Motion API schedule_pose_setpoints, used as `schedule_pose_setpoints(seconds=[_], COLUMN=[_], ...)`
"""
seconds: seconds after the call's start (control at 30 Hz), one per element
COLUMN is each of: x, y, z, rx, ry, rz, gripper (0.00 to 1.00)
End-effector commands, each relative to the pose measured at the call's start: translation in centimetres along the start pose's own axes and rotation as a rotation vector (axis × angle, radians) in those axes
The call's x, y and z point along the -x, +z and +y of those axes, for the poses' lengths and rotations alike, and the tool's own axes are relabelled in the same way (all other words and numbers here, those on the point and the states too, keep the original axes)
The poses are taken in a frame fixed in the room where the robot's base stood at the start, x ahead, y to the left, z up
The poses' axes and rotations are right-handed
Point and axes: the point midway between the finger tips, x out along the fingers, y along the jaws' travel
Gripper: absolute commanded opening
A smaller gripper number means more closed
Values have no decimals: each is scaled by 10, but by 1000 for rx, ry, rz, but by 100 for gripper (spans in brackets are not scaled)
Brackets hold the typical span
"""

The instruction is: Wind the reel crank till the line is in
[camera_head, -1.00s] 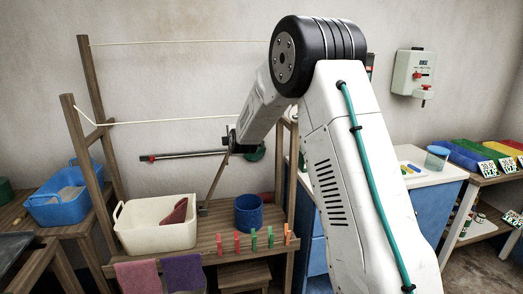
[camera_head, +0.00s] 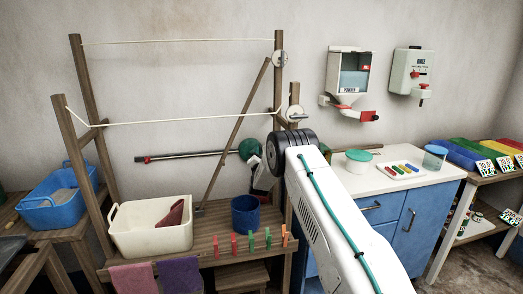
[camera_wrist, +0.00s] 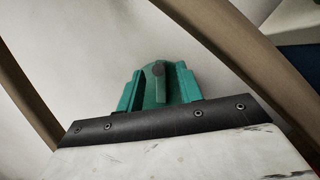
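A small dark crank handle (camera_head: 298,117) shows on the lower one. An upper line (camera_head: 175,41) and a slightly sagging lower line (camera_head: 170,122) stretch across the frame. My gripper (camera_wrist: 159,92) shows in the wrist view with its teal fingers apart; I see nothing gripped. Green shows between the fingers, apparently from something behind. In the head view my elbow largely hides the gripper, which is low, below the reels.
A diagonal strut (camera_head: 234,132) leans across the frame. A cream basin (camera_head: 150,239), blue pot (camera_head: 245,222) and several pegs stand on the bench. A blue cabinet (camera_head: 395,222) stands right.

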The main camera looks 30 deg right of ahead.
Motion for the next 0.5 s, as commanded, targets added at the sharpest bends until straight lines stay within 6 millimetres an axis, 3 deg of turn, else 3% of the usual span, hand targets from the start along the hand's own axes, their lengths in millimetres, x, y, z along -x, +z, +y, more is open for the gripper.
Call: schedule_pose_setpoints(seconds=[0.2, 0.5], x=[-26, -32], y=[0, 0], z=[0, 0], rx=[-1, -1], ry=[0, 0], rz=[0, 1], gripper=[36, 36])
